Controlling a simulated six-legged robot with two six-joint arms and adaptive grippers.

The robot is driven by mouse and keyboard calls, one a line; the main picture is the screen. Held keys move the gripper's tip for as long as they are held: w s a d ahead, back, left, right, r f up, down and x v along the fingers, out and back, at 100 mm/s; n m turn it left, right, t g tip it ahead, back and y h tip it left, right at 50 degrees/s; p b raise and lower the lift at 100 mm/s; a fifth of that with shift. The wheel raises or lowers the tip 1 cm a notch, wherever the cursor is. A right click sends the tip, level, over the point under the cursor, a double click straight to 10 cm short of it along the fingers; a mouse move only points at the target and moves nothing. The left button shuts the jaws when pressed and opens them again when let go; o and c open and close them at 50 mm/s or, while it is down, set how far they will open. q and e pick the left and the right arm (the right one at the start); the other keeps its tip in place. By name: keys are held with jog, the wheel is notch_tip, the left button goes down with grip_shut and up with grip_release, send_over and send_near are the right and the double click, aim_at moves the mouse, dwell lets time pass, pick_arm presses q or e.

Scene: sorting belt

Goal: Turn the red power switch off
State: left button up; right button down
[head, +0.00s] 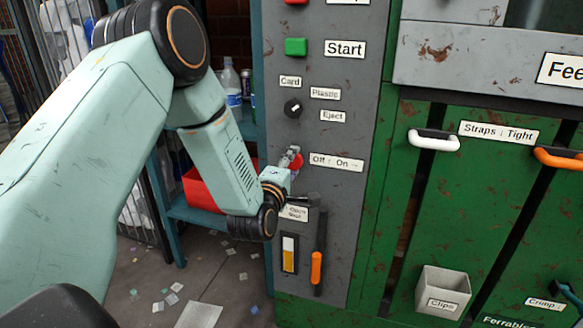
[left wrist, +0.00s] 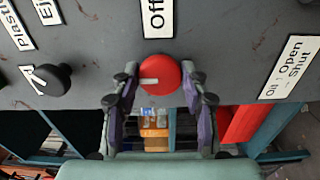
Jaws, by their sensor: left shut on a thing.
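The red power switch (head: 297,161) is a round knob on the grey panel, left of the "Off : On" label (head: 336,162). My left gripper (head: 291,159) reaches it from the left and is shut on it. In the left wrist view the red knob (left wrist: 165,74) sits between the two fingertips of my left gripper (left wrist: 160,82). A white mark on the knob points left in that view, towards the side of the Eject label. Part of the knob is hidden by the gripper in the head view. My right gripper is not in view.
Above on the panel are a black selector knob (head: 293,108) and a green Start button (head: 296,47). Below hangs an orange-tipped lever (head: 317,267). A red box (head: 199,189) is on the blue shelf behind my arm.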

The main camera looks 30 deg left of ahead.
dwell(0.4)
pick_arm(q)
jog(key=o, duration=1.1)
jog(key=v, duration=1.2)
